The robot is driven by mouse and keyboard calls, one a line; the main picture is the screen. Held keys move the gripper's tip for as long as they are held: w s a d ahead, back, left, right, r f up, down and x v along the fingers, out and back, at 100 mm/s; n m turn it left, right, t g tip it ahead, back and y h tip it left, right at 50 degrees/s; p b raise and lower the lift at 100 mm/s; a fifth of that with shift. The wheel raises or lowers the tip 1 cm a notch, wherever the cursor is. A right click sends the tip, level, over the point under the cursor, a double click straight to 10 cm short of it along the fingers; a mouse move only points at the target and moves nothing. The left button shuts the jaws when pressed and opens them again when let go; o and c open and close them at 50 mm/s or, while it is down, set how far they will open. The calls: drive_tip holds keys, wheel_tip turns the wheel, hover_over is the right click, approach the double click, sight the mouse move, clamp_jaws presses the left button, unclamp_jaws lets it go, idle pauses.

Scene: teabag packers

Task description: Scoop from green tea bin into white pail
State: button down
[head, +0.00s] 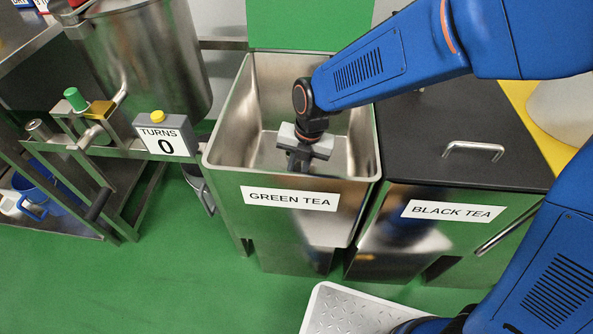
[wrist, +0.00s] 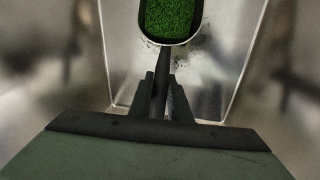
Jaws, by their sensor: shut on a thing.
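The green tea bin (head: 228,135) is an open steel bin labelled GREEN TEA, with its green lid (head: 310,25) raised at the back. My gripper (head: 300,160) is down inside the bin. In the wrist view my gripper (wrist: 163,100) is shut on the dark handle of a scoop (wrist: 162,68). The scoop's bowl holds green tea (wrist: 170,16), and its far end is cut off by the frame. Dark specks lie on the bare metal around the bowl. A small white vessel (head: 9,205), possibly the white pail, is partly cut off at the far left.
The black tea bin (head: 425,130) stands to the right with its dark lid closed. A turn counter (head: 165,138) reading 0 and a steel vessel (head: 155,60) stand left. A blue bucket (head: 38,195) sits on a low shelf. The green floor in front left is clear.

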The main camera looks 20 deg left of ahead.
wheel_tip(320, 180, up, 42)
drive_tip(key=shift+f, duration=0.15)
idle(1.8)
